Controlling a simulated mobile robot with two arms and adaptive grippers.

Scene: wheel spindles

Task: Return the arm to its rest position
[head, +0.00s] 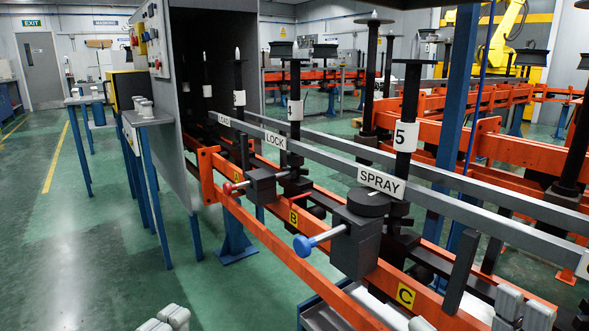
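My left gripper (165,320) shows only as pale grey fingertips at the bottom edge, left of centre. My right gripper (523,310) shows as two pale grey fingertips at the bottom right, in front of the orange rail. The fingers of each lie close together, but the frame cuts them off, so I cannot tell whether they are open or shut. I see nothing held between them. Most of both arms is out of view.
An orange rail line (285,243) with upright spindles (405,120) and a grey bar marked SPRAY (381,182) crosses close ahead. A blue-handled lever (318,240) sticks out to the left. Green floor (90,240) is clear at left, beside a small blue-legged table (150,118).

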